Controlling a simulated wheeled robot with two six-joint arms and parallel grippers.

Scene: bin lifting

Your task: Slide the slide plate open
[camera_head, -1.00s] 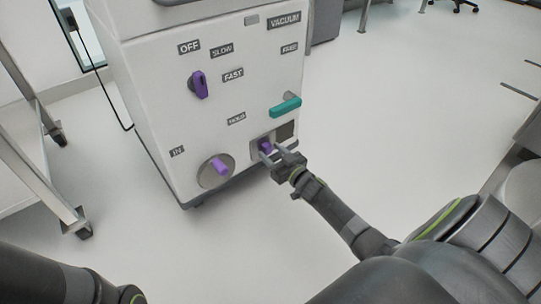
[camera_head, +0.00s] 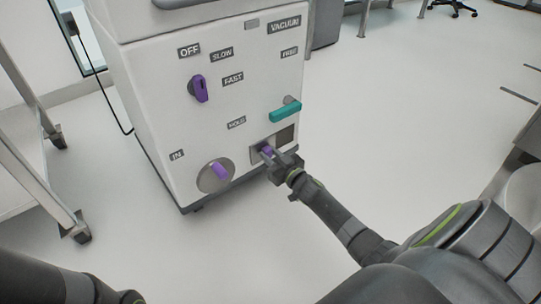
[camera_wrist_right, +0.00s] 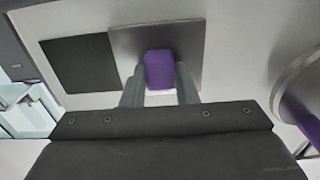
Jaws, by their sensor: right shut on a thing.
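The slide plate (camera_wrist_right: 193,38) is a grey metal square with a purple knob (camera_wrist_right: 159,66), low on the front of the white machine (camera_head: 150,120). In the right wrist view a dark square opening (camera_wrist_right: 80,62) shows beside the plate; it also shows in the head view, right of the plate (camera_head: 285,136). My right gripper (camera_head: 268,153) is shut on the purple knob, one finger on each side of it (camera_wrist_right: 160,85). My left arm shows only in part at the lower left, and its gripper is out of view.
A teal handle (camera_head: 285,110) sticks out just above the plate. A round dial with a purple handle (camera_head: 219,171) sits to its left, and a purple switch (camera_head: 200,89) higher up. A white cart (camera_head: 30,170) stands at the left. Floor right of the machine is clear.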

